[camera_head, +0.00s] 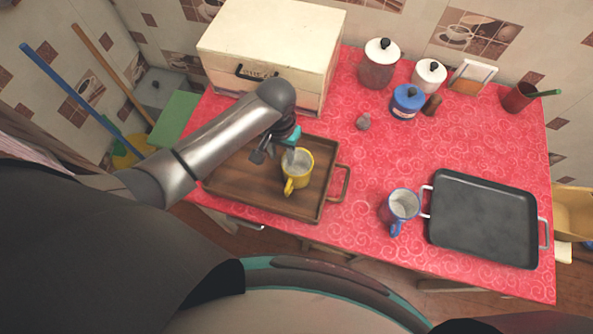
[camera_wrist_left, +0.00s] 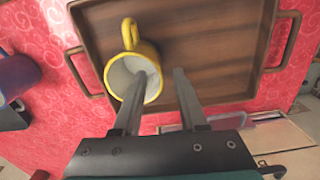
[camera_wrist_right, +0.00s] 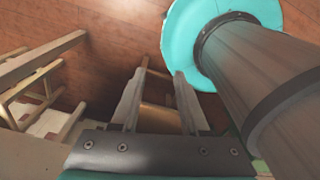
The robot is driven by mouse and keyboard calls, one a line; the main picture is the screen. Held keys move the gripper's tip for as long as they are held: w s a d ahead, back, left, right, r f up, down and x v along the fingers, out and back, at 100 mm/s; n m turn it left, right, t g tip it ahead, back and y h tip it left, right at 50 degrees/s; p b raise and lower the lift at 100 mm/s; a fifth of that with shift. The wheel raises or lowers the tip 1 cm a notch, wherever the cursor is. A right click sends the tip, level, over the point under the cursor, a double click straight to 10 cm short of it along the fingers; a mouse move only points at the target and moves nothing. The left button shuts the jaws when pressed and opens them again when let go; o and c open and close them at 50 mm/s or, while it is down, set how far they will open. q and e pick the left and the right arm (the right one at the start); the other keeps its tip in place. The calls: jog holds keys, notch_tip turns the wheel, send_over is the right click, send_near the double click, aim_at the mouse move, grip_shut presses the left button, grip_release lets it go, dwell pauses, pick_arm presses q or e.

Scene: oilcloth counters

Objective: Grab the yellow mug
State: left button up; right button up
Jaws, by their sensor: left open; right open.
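The yellow mug (camera_head: 298,170) stands upright on a brown wooden tray (camera_head: 240,191), its handle toward the front. My left gripper (camera_head: 279,154) is open just above the mug's left and back side. In the left wrist view the mug (camera_wrist_left: 128,50) shows its white inside. One finger of the left gripper (camera_wrist_left: 158,84) reaches over or into the mug's opening, and the other is outside over the tray; whether either touches cannot be told. My right gripper (camera_wrist_right: 154,80) is open and empty, pointing at the floor, and is hidden in the head view.
A blue mug (camera_head: 402,205) and a black pan (camera_head: 483,220) stand on the red oilcloth to the right. A cream bread box (camera_head: 270,45) is behind the tray. Canisters (camera_head: 408,101) stand at the back. The middle of the counter is mostly clear.

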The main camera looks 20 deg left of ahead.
pick_arm(q)
notch_tip(320, 180, down, 2)
jog(key=shift+f, duration=0.1)
jog(key=shift+w+f+b, duration=0.1)
jog(key=shift+f+b, duration=0.8)
jog(key=shift+f, duration=1.45)
pick_arm(e)
jog(key=shift+w+d+f, duration=0.2)
jog(key=shift+w+f, duration=0.6)
jog(key=shift+f, duration=0.25)
pick_arm(q)
jog(key=shift+c, duration=0.3)
jog(key=c, duration=0.6)
grip_shut()
pick_arm(e)
jog(key=shift+s, duration=0.15)
pick_arm(q)
jog(key=shift+a, duration=0.1)
